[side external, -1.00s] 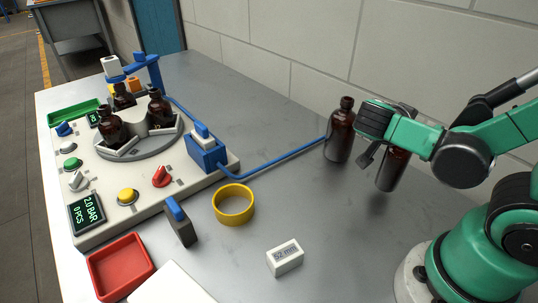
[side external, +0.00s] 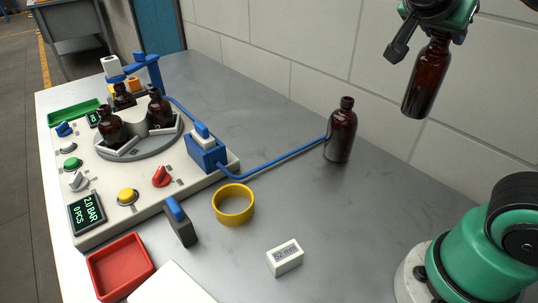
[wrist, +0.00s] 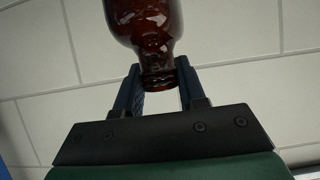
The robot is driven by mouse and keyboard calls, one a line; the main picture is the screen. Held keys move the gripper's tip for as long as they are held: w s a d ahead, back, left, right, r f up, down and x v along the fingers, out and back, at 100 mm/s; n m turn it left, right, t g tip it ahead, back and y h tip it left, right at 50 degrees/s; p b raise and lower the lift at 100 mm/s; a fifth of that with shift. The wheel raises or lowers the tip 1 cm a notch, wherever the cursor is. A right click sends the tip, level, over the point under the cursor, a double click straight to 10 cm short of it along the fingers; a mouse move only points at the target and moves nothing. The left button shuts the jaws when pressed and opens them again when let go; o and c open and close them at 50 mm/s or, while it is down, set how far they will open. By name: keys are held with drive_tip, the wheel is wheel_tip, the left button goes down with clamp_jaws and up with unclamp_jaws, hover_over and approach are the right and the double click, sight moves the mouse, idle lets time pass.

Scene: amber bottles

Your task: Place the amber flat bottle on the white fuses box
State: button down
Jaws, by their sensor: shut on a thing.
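My gripper (side external: 438,36) is at the upper right of the side view, high above the table. It is shut on the neck of an amber bottle (side external: 427,80), which hangs slightly tilted with its base down and clear of the table. In the wrist view the bottle (wrist: 145,20) shows its neck between the two dark fingers (wrist: 158,88). No box marked fuses can be made out.
A second amber bottle (side external: 341,135) stands near the wall. A machine (side external: 100,205) with several bottles on its turntable fills the left. A yellow ring (side external: 233,205), a red tray (side external: 120,268), a blue-topped dark block (side external: 181,222) and a blue hose (side external: 270,159) are on the table. The centre right is clear.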

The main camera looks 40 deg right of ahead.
drive_tip(key=w+a+r+n+t+y, duration=0.1)
drive_tip(key=w+a+n+t+y, duration=0.45)
drive_tip(key=a+n, duration=0.35)
drive_tip(key=w+a+n+t+y, duration=0.4)
drive_tip(key=a+n+t, duration=0.3)
drive_tip(key=a, duration=0.4)
drive_tip(key=s+a+r+n+g+y, duration=0.35)
drive_tip(key=a+n+y, duration=0.25)
drive_tip(key=a, duration=0.5)
drive_tip(key=s+a+r+n+g+y, duration=0.2)
drive_tip(key=s+a+r+n+y, duration=0.2)
drive_tip(key=a+n+y, duration=0.5)
wheel_tip(320, 180, down, 19)
drive_tip(key=a+m+h, duration=0.2)
drive_tip(key=shift+f+h, duration=0.2)
drive_tip(key=shift+h, duration=0.05)
drive_tip(key=c, duration=0.5)
unclamp_jaws()
drive_tip(key=shift+r, duration=0.15)
